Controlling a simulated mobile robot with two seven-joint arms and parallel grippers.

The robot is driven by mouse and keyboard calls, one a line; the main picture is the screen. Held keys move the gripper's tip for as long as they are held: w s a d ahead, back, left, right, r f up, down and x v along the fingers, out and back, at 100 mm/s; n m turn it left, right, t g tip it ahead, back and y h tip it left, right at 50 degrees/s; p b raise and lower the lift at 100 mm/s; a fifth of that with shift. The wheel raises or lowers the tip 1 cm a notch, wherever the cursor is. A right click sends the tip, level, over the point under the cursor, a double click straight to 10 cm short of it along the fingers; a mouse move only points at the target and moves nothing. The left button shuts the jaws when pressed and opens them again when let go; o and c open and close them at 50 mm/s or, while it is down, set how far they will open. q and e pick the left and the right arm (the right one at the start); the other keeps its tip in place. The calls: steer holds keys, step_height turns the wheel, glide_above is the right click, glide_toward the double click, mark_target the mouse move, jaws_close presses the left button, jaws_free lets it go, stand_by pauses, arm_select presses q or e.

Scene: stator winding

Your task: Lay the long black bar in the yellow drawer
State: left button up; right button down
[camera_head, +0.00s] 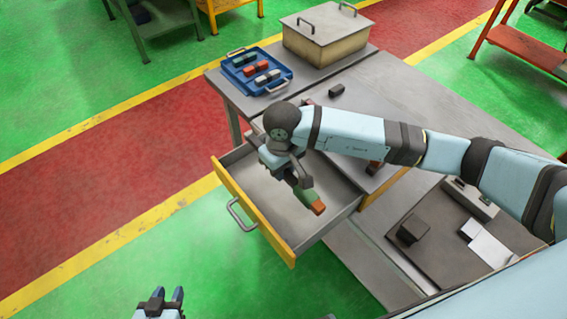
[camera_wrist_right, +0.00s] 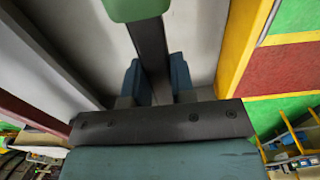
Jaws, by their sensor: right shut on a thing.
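The yellow drawer (camera_head: 228,192) is pulled out of the workbench, with its grey inside showing. My right gripper (camera_head: 296,178) is over the drawer. In the right wrist view its two blue-grey fingers (camera_wrist_right: 155,82) are shut on a long black bar (camera_wrist_right: 148,42). A green part (camera_wrist_right: 137,8) covers the bar's far end there. In the head view a green piece with an orange end (camera_head: 306,198) shows at the gripper; whether the bar touches the drawer floor I cannot tell. My left gripper (camera_head: 168,294) is open and empty, at the bottom edge, apart from the drawer.
A blue tray (camera_head: 277,88) with several small blocks and a lidded metal box (camera_head: 326,38) stand at the bench's back. A small black block (camera_head: 336,90) lies on the bench top. At right, a dark block (camera_head: 412,230) lies on a lower surface.

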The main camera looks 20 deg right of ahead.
mark_target(283, 192)
steer(key=shift+f+b, duration=1.3)
steer(key=shift+f, duration=2.7)
steer(key=c, duration=0.9)
jaws_free()
steer(key=shift+r+p, duration=1.65)
steer(key=shift+r, duration=3.35)
